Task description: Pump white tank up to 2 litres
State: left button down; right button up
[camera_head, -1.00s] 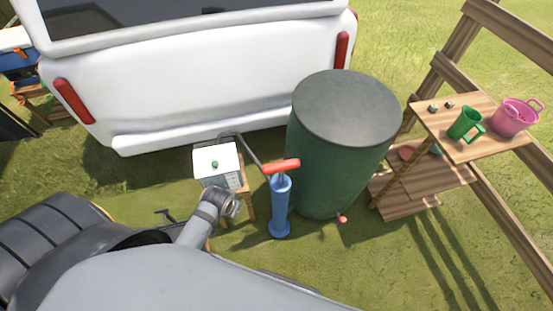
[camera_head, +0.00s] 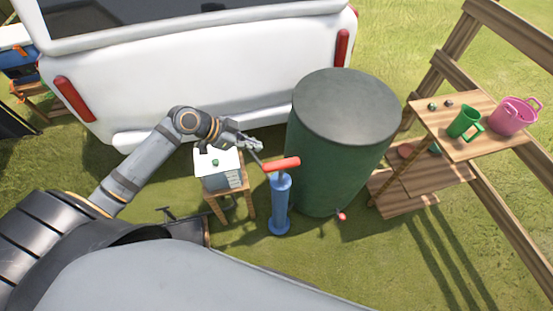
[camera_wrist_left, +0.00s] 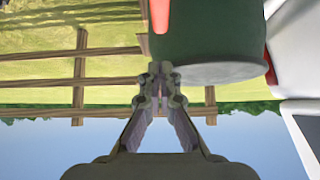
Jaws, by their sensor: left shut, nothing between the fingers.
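The white tank (camera_head: 230,162) is a small box with a white top and a green knob. It stands on a wooden stool (camera_head: 249,200), and my left arm hides part of its back edge. A blue upright pump (camera_head: 281,208) with a red bar handle (camera_head: 284,164) stands on the grass to its right. My left gripper (camera_head: 258,145) is shut and empty, above and behind the tank, close to the left end of the handle. In the left wrist view its closed fingertips (camera_wrist_left: 160,68) point toward a red piece (camera_wrist_left: 160,14), which looks like the handle. The right gripper is not in view.
A large dark green barrel (camera_head: 335,165) stands close right of the pump, with a small red tap (camera_head: 342,216) low down. A white vehicle (camera_head: 200,70) is behind. A wooden shelf (camera_head: 480,140) holds a green mug and pink bucket.

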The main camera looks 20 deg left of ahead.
pick_arm(q)
jog(key=shift+d, duration=0.1)
send_over(285, 163)
jog(key=s+a, duration=0.2)
jog(key=a, duration=0.1)
notch_tip(285, 163, down, 6)
jog(key=shift+w+d+f+p, duration=0.1)
jog(key=shift+w+f+p, duration=0.05)
jog(key=shift+p, duration=0.15)
notch_tip(285, 163, down, 4)
jog(key=shift+w+d+r, duration=0.1)
jog(key=shift+d, duration=0.05)
jog(key=shift+f, duration=0.55)
notch_tip(285, 163, down, 10)
jog(key=b, duration=0.8)
jog(key=shift+s+r, duration=0.2)
jog(key=shift+p, duration=0.3)
